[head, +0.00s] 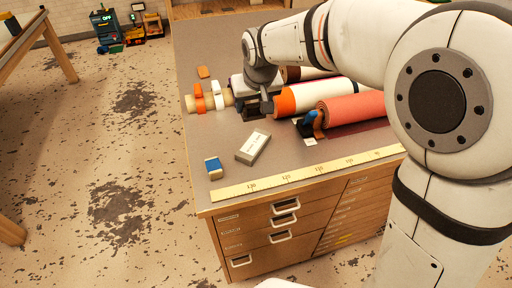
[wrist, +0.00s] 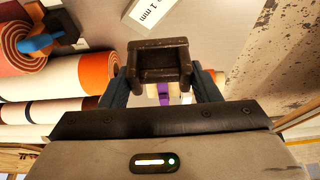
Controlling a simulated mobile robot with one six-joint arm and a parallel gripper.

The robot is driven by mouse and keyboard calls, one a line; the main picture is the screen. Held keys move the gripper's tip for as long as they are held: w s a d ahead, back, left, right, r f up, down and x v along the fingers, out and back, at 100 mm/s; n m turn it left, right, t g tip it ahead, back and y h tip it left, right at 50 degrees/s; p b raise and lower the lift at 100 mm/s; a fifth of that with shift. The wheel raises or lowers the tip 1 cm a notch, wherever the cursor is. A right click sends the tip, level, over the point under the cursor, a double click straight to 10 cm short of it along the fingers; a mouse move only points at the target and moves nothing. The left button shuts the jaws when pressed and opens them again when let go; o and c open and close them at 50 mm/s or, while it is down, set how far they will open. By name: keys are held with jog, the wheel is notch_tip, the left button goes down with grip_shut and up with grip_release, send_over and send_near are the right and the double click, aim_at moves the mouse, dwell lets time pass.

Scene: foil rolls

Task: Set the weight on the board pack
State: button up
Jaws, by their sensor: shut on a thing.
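My gripper (head: 262,92) is over the worktop, beside the left ends of the rolls. It is shut on a dark, block-like weight, seen in the wrist view (wrist: 160,62) between the two fingers. In the head view the weight (head: 253,109) is partly hidden by the gripper. Whether it touches anything below is hard to tell. A pale grey pack with a white label (head: 253,147), which I take for the board pack, lies flat on the worktop, nearer the front than my gripper. Its end, reading "1 mm", shows at the top of the wrist view (wrist: 150,12).
Several rolls, one white and orange (head: 318,95) and one coral (head: 352,108), lie right of my gripper. A blue-handled dark item (head: 307,127) sits by the coral roll. A blue-and-white box (head: 213,167) and yellow ruler (head: 290,178) lie near the front edge.

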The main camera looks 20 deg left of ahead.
notch_tip(320, 180, down, 10)
jog(key=shift+f+p, duration=0.1)
jog(key=shift+p, duration=0.5)
jog(key=o, duration=1)
jog(key=shift+f, duration=0.15)
jog(key=shift+c, duration=0.2)
jog(key=o, duration=0.5)
jog(key=shift+c, duration=0.2)
jog(key=shift+r, duration=0.3)
jog(key=b+v, duration=0.1)
jog(key=v, duration=1.1)
